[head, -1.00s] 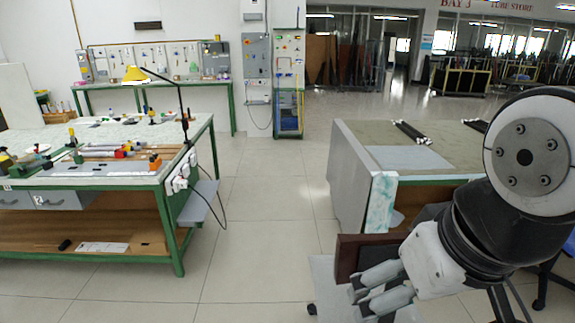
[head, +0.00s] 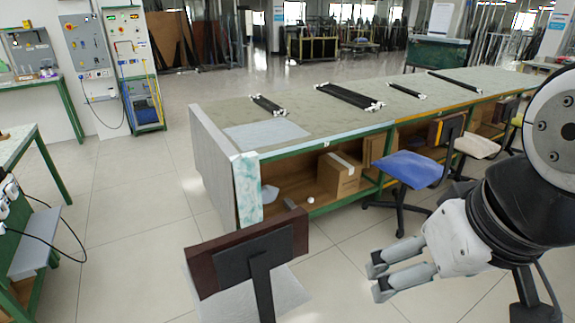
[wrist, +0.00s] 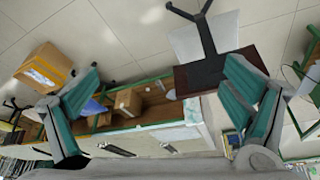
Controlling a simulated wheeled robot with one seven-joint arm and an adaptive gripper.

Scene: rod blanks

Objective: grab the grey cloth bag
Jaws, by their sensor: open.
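I cannot make out a grey cloth bag for certain in either view. A flat grey sheet (head: 266,133) lies on the near left end of the long workbench (head: 215,165) in the head view. My gripper (head: 376,281) is at the lower right of the head view, in the air in front of the bench and right of a dark-backed chair. In the wrist view my gripper (wrist: 160,72) has its two teal-padded fingers spread wide, with nothing between them.
The dark-backed chair (head: 220,262) stands close in front. A blue chair (head: 410,168) is beside the bench. A cardboard box (head: 338,180) and a small white ball (head: 311,200) are on the lower shelf. Black rod bundles (head: 348,96) lie on top. Floor is open left of the bench.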

